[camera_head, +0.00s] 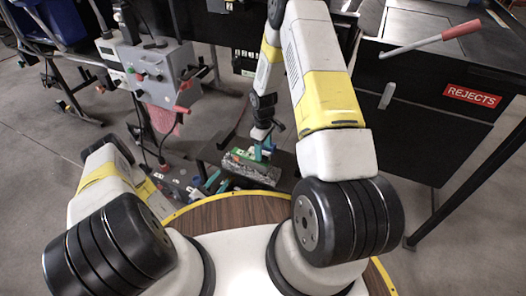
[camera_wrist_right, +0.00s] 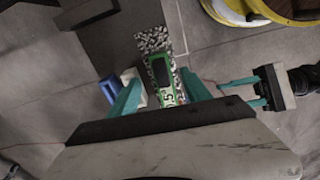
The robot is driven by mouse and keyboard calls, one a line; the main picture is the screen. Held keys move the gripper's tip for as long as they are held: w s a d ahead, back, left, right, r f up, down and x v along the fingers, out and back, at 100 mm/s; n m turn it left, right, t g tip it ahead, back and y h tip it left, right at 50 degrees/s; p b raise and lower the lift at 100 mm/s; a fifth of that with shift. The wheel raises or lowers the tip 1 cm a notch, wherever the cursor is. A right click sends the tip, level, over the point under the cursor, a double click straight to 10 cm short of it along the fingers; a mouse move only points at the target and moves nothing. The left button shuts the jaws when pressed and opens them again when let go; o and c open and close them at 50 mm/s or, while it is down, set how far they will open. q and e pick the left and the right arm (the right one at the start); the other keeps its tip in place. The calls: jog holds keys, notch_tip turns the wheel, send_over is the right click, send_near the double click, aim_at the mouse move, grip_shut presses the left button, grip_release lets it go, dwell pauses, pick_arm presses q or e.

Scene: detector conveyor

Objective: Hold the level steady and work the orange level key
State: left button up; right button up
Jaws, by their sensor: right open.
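The level, a speckled grey bar with a green part, shows low in front of me in the head view (camera_head: 252,170). In the right wrist view its green face (camera_wrist_right: 160,72) has a dark display and white markings. I cannot make out the orange key. My right gripper (camera_wrist_right: 162,94) is open, with one teal finger on each side of the green part; contact is unclear. It reaches down over the level in the head view (camera_head: 262,152). My left gripper (camera_wrist_right: 238,94) comes in from the right side of the wrist view, close to the level; its grip is unclear.
Blue (camera_wrist_right: 109,86) and white (camera_wrist_right: 136,84) pieces lie beside the level in the wrist view. A grey control box (camera_head: 155,72) stands at the upper left. A black bin marked REJECTS (camera_head: 430,130) with a red-handled lever (camera_head: 460,30) stands at the right.

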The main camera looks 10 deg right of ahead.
aim_at(263, 164)
notch_tip(263, 164, down, 9)
jog(key=shift+s+r, duration=0.1)
dwell(0.4)
grip_shut()
dwell(1.2)
pick_arm(q)
grip_shut()
dwell(1.6)
